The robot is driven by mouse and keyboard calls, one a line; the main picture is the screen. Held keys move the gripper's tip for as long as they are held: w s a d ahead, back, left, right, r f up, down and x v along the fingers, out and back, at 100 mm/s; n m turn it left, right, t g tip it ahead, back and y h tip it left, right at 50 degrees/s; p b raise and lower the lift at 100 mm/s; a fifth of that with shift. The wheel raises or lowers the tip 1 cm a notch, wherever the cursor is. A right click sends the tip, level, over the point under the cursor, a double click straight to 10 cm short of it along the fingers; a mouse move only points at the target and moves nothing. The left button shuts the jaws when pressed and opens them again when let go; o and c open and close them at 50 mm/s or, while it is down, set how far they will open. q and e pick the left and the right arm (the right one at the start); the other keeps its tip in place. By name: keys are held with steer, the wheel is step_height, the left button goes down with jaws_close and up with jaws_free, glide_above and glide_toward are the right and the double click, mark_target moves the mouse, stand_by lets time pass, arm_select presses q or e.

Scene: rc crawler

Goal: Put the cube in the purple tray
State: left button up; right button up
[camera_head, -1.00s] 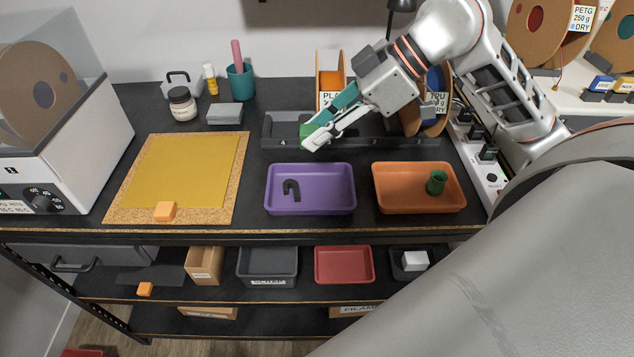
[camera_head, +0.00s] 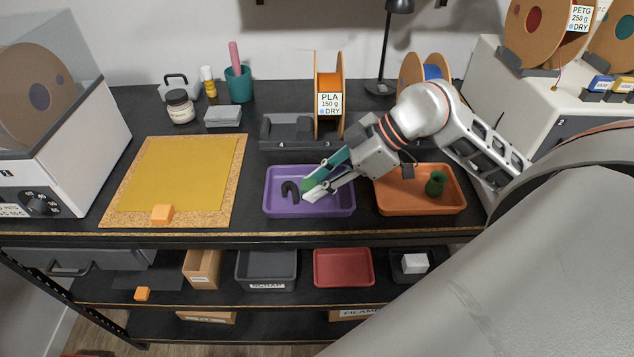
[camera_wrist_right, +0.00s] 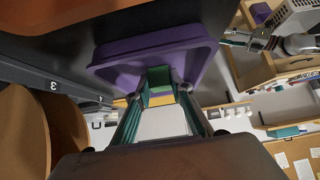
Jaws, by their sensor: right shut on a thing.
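In the right wrist view, green shows between the fingertips (camera_wrist_right: 162,92), with the purple tray (camera_wrist_right: 120,62) behind. I cannot tell whether the cube touches the tray floor.
An orange tray (camera_head: 420,208) with a dark green piece (camera_head: 435,184) stands to the right, beneath my arm. An orange cube (camera_head: 162,214) lies on the cork-edged yellow mat (camera_head: 185,170). A spool (camera_head: 329,95) stands in a grey holder (camera_head: 285,130) behind the trays.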

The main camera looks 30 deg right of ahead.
steer(key=shift+f, duration=0.1)
steer(key=o, duration=0.8)
steer(key=shift+r, duration=0.2)
steer(key=b+v, duration=0.1)
steer(key=v, duration=1.1)
